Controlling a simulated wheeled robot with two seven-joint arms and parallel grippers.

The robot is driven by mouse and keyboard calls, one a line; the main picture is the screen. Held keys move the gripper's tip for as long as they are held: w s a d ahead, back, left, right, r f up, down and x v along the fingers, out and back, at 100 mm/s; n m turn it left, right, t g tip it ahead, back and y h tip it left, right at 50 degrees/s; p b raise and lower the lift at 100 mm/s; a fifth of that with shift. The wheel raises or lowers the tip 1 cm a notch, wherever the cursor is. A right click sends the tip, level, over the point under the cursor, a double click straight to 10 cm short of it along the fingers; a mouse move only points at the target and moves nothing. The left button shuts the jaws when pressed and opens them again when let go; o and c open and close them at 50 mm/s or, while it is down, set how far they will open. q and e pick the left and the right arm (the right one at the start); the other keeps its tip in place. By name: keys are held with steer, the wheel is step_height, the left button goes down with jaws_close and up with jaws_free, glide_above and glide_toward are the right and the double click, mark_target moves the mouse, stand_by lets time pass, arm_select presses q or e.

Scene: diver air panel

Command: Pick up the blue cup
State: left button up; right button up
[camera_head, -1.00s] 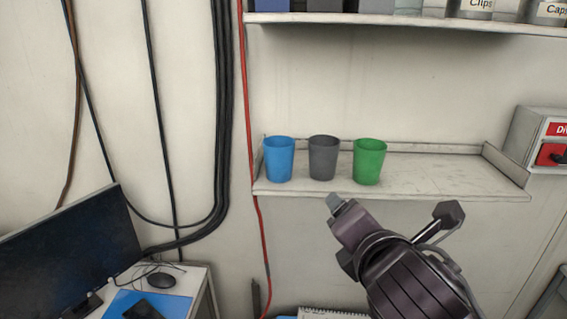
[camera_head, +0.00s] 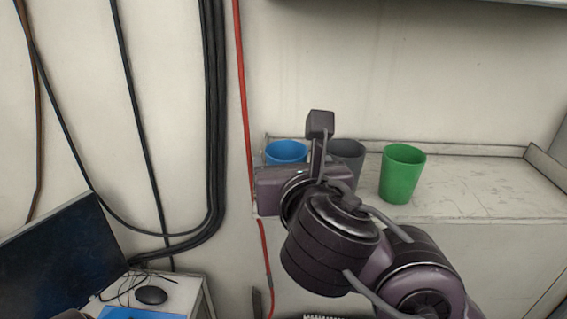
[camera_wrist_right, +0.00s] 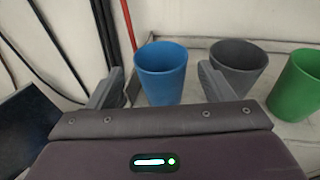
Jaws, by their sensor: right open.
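The blue cup (camera_head: 286,151) stands upright at the left end of the wall shelf, its lower part hidden behind my right gripper in the head view. In the right wrist view the blue cup (camera_wrist_right: 162,74) stands ahead of my right gripper (camera_wrist_right: 158,88), between the lines of its two spread fingers and nearer the right one. The gripper is open and empty. I cannot tell whether the right finger touches a cup. In the head view my right gripper (camera_head: 284,186) is in front of the shelf edge. My left gripper is not in view.
A grey cup (camera_wrist_right: 238,66) stands close right of the blue one, partly behind the right finger. A green cup (camera_head: 402,174) stands further right. The shelf (camera_head: 480,185) is clear right of it. A red cable (camera_head: 243,90) and black cables (camera_head: 213,110) hang left.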

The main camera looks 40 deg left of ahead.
mark_target(283, 146)
steer(key=shift+w+a, duration=0.3)
steer(key=shift+w, duration=0.05)
steer(key=shift+r+p+x, duration=0.2)
steer(key=shift+p+x, duration=0.85)
steer(key=shift+p, duration=0.05)
steer(key=p+x, duration=0.1)
steer(key=x, duration=0.1)
steer(key=shift+w+a+f, duration=0.15)
steer(key=shift+w+f, duration=0.05)
steer(key=shift+w, duration=0.05)
steer(key=shift+w+a+f, duration=0.15)
steer(key=shift+w+a, duration=0.1)
steer(key=shift+s, duration=0.1)
steer(key=c, duration=0.3)
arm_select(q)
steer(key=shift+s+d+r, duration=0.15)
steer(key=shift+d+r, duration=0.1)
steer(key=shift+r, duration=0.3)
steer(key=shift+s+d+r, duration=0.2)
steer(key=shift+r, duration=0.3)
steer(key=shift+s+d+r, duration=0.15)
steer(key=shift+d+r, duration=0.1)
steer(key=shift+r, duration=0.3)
arm_select(e)
steer(key=c, duration=0.4)
steer(key=shift+c, duration=0.2)
